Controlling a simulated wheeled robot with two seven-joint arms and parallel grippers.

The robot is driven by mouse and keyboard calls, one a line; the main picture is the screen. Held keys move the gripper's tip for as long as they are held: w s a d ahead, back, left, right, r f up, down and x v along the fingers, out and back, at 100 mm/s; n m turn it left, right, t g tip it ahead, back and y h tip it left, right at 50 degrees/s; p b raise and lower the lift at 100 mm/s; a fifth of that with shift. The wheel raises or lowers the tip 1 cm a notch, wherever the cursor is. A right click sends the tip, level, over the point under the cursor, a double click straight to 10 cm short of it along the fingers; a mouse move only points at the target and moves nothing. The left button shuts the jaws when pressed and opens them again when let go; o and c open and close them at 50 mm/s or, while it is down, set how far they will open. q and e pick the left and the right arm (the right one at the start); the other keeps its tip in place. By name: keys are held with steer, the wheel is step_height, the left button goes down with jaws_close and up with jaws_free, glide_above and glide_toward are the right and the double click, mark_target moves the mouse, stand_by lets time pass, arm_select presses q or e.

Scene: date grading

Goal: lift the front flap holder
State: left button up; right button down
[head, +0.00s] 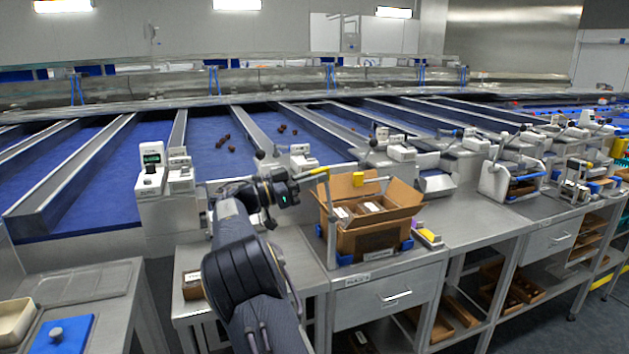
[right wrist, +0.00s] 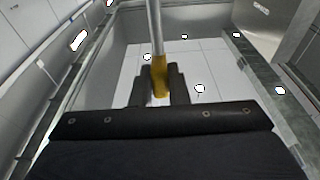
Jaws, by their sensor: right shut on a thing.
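The front flap holder (head: 331,222) is a thin metal post with a rod at its top, at the left front of an open cardboard box (head: 374,243). My right gripper (head: 302,178) is at the end of that rod, left of the box. In the right wrist view the fingers (right wrist: 160,88) are shut on the holder's yellow grip (right wrist: 160,77), with the metal rod running up from it. The grip is hidden by the fingers in the head view. Another yellow grip (head: 358,179) on a rod shows above the box. My left gripper is not in view.
The box's flaps stand out and dark packs with white labels lie inside. It stands on a steel bench (head: 440,243) with blue corner blocks at its base. A yellow and white item (head: 428,237) lies right of it. Blue conveyor lanes (head: 205,150) with several dates run behind.

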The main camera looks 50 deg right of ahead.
steer(key=shift+f, duration=0.2)
steer(key=c, duration=1.7)
jaws_free()
steer(key=shift+a, duration=0.1)
steer(key=v, duration=0.8)
steer(key=shift+r+b, duration=0.1)
steer(key=shift+b, duration=0.3)
